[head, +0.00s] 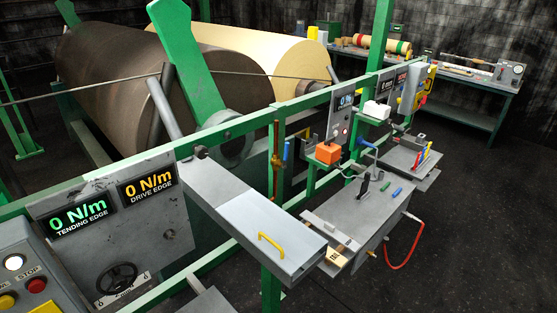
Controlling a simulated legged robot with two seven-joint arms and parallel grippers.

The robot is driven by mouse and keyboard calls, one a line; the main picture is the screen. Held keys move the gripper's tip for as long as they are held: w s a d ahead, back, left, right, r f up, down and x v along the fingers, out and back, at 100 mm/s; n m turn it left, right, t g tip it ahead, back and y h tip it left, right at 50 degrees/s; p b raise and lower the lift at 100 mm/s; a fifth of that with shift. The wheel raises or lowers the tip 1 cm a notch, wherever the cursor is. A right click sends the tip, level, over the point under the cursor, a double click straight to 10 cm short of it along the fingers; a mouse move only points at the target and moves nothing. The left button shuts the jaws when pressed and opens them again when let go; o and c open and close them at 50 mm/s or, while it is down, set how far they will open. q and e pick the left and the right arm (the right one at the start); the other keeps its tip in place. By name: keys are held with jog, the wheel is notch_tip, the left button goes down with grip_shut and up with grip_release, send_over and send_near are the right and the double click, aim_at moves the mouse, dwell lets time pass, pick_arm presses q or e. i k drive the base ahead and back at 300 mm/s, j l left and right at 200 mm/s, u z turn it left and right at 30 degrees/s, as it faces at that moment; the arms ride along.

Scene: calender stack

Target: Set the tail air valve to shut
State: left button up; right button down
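No part labelled as the tail air valve can be read in the head view. A thin copper-coloured pipe (275,160) stands upright by the green frame, with a small blue lever (285,150) beside it that looks upright. I cannot tell whether this is the tail air valve, or its setting. A red hose (397,266) hangs in a loop at the right side of a grey bench. Neither of my grippers is in view.
A long grey box with a yellow handle (272,248) juts forward from the green rail (225,137). Behind it are a brown roll (110,75) and a cream roll (265,65). The grey bench (345,213) holds small tools. Dark floor (470,240) is clear at right.

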aim_at(287, 151)
jog(key=i+l+u, duration=0.35)
jog(key=l+u, duration=0.15)
jog(key=i+l+u, duration=0.2)
jog(key=l, duration=0.15)
jog(key=l+u, duration=0.25)
jog(key=l, duration=0.05)
